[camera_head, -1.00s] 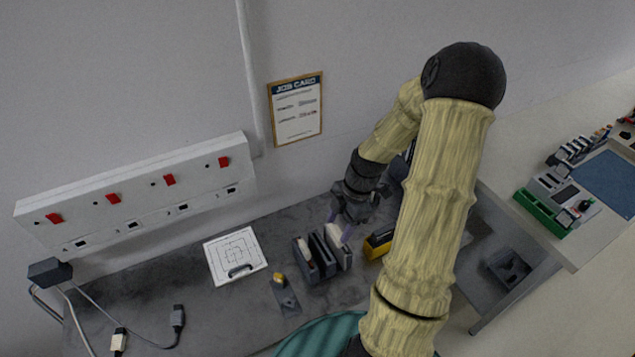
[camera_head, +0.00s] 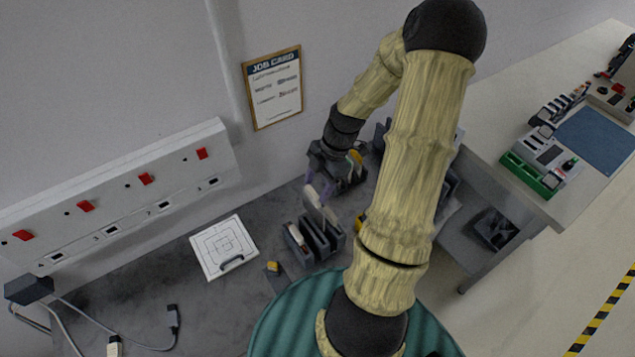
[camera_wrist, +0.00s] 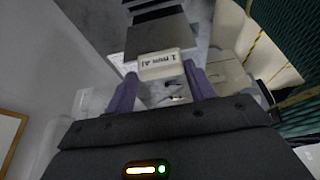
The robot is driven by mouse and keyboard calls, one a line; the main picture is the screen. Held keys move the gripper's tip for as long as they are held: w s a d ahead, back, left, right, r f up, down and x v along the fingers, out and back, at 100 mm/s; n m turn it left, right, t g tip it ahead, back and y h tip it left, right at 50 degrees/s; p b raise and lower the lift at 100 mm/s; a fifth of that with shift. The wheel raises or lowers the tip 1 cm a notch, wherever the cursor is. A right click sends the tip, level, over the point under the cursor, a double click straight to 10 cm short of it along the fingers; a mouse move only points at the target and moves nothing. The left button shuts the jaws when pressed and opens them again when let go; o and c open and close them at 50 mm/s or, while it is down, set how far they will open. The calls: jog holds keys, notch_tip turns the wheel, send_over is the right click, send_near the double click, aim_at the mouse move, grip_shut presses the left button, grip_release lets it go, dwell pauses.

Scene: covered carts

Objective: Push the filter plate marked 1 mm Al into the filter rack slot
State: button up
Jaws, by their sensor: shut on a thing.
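The filter plate marked 1 mm Al (camera_wrist: 148,38) is a grey plate with a white labelled tab facing the wrist camera. My gripper (camera_wrist: 163,78) is shut on the tab, one purple finger on each side. In the head view, my gripper (camera_head: 318,190) holds the plate (camera_head: 325,211) upright, just above the dark slotted rack (camera_head: 325,249) on the bench. Whether its lower edge is inside a slot cannot be told. Dark slot walls show beyond the plate in the wrist view.
A white target plate (camera_head: 211,258) and a small yellow-topped piece (camera_head: 272,267) lie left of the rack. A job card (camera_head: 272,88) hangs on the wall. Cables lie at front left.

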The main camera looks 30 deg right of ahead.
aim_at(319, 209)
jog(key=shift+r, duration=0.15)
jog(key=shift+f+b, duration=1.75)
jog(key=shift+f, duration=1.25)
jog(key=shift+p, duration=0.45)
jog(key=shift+f+b, duration=1.55)
jog(key=shift+f, duration=0.8)
jog(key=shift+s+f, duration=0.1)
jog(key=shift+f, duration=0.1)
jog(key=shift+f, duration=0.1)
jog(key=shift+f+b, duration=0.25)
jog(key=shift+b, duration=0.1)
